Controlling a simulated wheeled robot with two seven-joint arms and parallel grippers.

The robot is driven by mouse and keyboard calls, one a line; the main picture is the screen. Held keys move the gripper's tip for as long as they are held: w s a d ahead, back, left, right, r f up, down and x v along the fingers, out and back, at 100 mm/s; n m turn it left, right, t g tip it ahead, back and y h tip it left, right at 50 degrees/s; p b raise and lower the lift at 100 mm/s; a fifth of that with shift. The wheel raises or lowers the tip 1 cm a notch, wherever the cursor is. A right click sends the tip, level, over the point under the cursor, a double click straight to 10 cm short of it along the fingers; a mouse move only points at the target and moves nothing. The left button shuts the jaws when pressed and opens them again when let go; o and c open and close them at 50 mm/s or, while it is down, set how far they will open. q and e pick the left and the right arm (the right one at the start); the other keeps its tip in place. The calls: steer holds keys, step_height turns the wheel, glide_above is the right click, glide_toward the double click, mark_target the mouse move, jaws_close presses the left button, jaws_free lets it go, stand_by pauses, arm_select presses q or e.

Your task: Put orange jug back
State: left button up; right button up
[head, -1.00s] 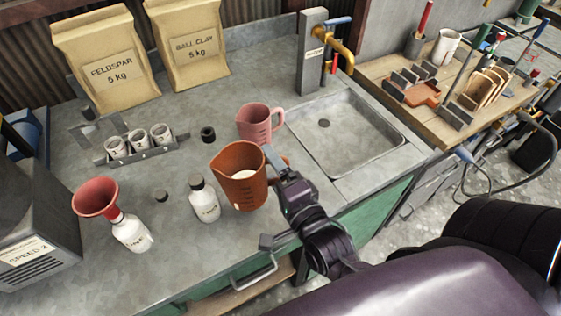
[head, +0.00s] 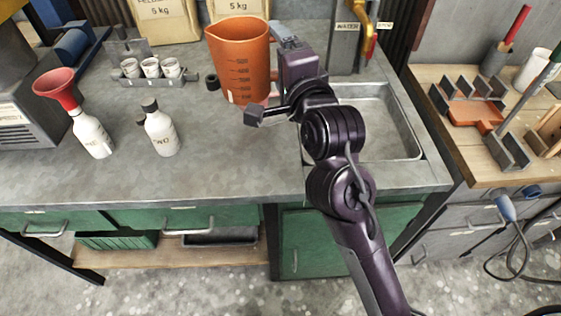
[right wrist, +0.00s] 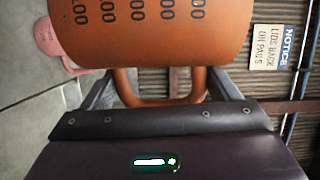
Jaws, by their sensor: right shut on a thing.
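The orange jug (head: 238,62) has dark measuring marks and stands about upright in the head view. My right gripper (head: 284,40) is at its right side, shut on its handle. The right wrist view shows the orange handle (right wrist: 158,92) between the two grey fingers, with the jug's marked wall (right wrist: 140,25) in front. The jug appears raised off the grey counter. Its contents are hidden from this angle. An orange tray-like pad (head: 472,114) with dark grey blocks around it lies on the wooden bench at the right. My left gripper is out of view.
A pink jug shows partly in the right wrist view (right wrist: 50,45). Two white bottles (head: 161,132) (head: 92,134), one with a red funnel (head: 58,88), stand on the counter (head: 220,165). A cup rack (head: 155,80) stands behind. The sink (head: 375,120) lies right of the jug.

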steer(key=f, duration=1.8)
steer(key=shift+a+f, duration=0.2)
steer(key=shift+f, duration=0.65)
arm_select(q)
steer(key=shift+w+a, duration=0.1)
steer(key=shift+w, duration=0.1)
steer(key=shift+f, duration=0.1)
arm_select(e)
steer(key=shift+f, duration=0.15)
steer(key=o, duration=1.2)
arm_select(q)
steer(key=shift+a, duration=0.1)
